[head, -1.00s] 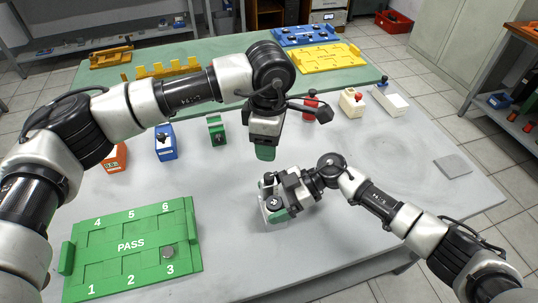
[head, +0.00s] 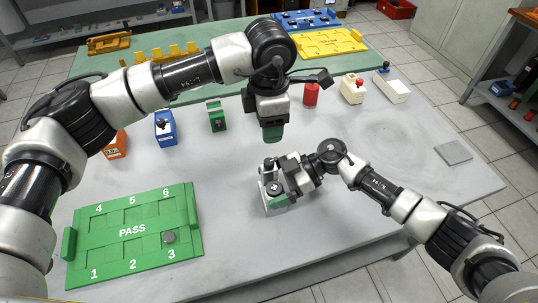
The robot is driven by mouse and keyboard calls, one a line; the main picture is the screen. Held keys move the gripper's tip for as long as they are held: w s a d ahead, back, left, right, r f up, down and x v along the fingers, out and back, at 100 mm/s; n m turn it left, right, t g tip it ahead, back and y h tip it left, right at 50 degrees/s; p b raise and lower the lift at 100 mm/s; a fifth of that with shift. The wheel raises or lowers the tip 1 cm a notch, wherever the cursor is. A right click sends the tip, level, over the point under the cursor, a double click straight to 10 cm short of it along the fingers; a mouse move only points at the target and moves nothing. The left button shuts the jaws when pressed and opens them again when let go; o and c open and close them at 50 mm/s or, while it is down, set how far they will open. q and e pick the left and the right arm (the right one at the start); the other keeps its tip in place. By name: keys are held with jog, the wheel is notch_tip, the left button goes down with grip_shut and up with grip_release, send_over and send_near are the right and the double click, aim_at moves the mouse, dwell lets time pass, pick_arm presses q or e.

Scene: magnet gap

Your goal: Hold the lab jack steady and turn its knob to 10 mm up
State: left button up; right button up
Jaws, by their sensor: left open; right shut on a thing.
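The lab jack appears to be the small white-grey block (head: 265,205) near the middle of the table, partly hidden by my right gripper. A dark round knob (head: 275,188) with pale marks shows on its top side. My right gripper (head: 281,199), with green fingertips, is shut on the jack; the exact grip is hard to see. My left gripper (head: 272,133), also green-tipped, is open and empty. It points down in the air above and behind the jack, apart from it. Any height scale is too small to read.
Orange (head: 115,146), blue (head: 165,130), green (head: 216,117), red (head: 311,95) and white (head: 352,90) items stand behind. A grey plate (head: 453,153) lies right. Table around the jack is clear.

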aim_at(269, 161)
pick_arm(q)
notch_tip(269, 161, down, 12)
jog(key=shift+r, duration=0.1)
dwell(0.4)
